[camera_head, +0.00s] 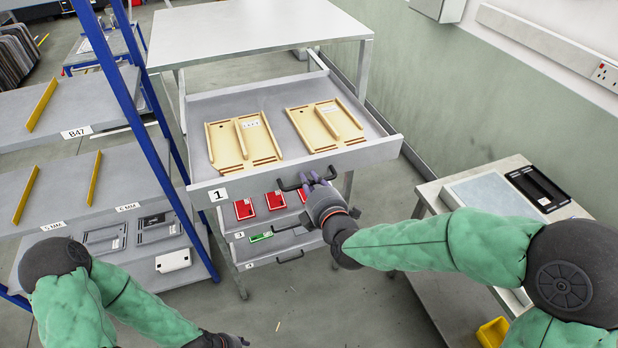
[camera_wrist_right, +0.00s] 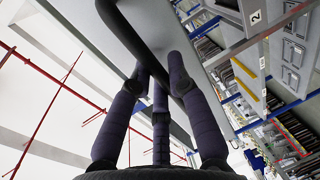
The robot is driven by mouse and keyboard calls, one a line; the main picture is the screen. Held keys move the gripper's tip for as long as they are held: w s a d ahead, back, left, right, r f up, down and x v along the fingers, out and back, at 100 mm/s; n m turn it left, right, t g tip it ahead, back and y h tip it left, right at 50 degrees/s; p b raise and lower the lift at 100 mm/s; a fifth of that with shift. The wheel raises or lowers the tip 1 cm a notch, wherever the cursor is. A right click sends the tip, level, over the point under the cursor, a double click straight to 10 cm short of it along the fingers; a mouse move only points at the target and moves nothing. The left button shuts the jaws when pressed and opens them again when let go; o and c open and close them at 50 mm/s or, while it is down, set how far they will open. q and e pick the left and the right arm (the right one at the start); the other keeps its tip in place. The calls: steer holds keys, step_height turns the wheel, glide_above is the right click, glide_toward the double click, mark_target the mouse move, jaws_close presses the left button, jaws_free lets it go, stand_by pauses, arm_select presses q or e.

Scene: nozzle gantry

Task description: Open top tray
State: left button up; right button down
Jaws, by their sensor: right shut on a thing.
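The top tray (camera_head: 290,172), labelled 1, is pulled well out from under the white tabletop and its inside is in view. It holds two cream wooden panels (camera_head: 244,141) (camera_head: 322,124). Its dark handle (camera_head: 290,186) is on the front face. My right gripper (camera_head: 311,183) is at the handle's right part, shut on it. In the right wrist view its purple-grey fingers (camera_wrist_right: 160,85) close around the black handle bar (camera_wrist_right: 132,38). My left arm hangs low at the left; only a dark part of the left gripper (camera_head: 228,341) shows at the bottom edge.
Lower trays with red parts (camera_head: 275,201) and a green part (camera_head: 261,237) sit below the top tray. A blue-framed shelf rack (camera_head: 180,155) stands close at the left. A bench (camera_head: 428,190) with a black tray (camera_head: 538,188) stands at the right, before the wall.

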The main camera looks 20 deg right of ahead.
steer(key=shift+f, duration=0.1)
steer(key=c, duration=1.2)
jaws_free()
steer(key=shift+o, duration=0.2)
steer(key=s+r, duration=0.2)
steer(key=s, duration=0.9)
steer(key=shift+s+d+r, duration=0.2)
steer(key=shift+s, duration=0.2)
